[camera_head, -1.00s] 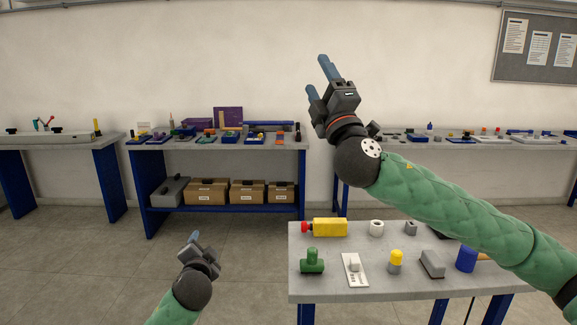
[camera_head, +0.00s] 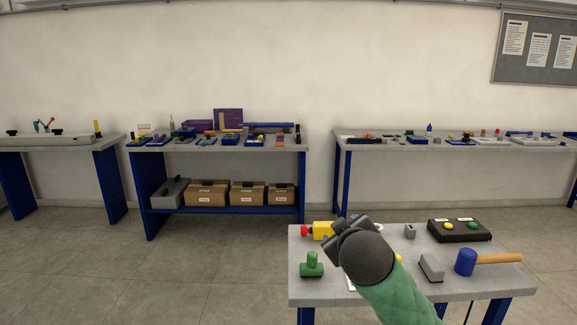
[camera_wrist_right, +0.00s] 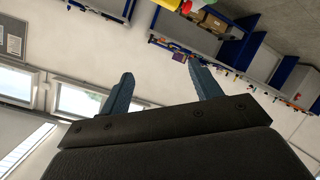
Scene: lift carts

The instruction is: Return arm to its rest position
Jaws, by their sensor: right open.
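My right arm comes in from the bottom of the head view, with its dark wrist and gripper (camera_head: 352,232) in front of the near grey table (camera_head: 308,290). Its fingers are mostly hidden behind the wrist there. In the right wrist view the two blue fingers (camera_wrist_right: 163,88) stand wide apart with nothing between them. My left gripper is in neither current view.
On the near table are a yellow block with a red knob (camera_head: 320,231), a green part (camera_head: 311,264), a grey block (camera_head: 431,267), a blue mallet (camera_head: 466,262) and a black button box (camera_head: 459,231). Workbenches (camera_head: 220,146) line the back wall. Floor at left is clear.

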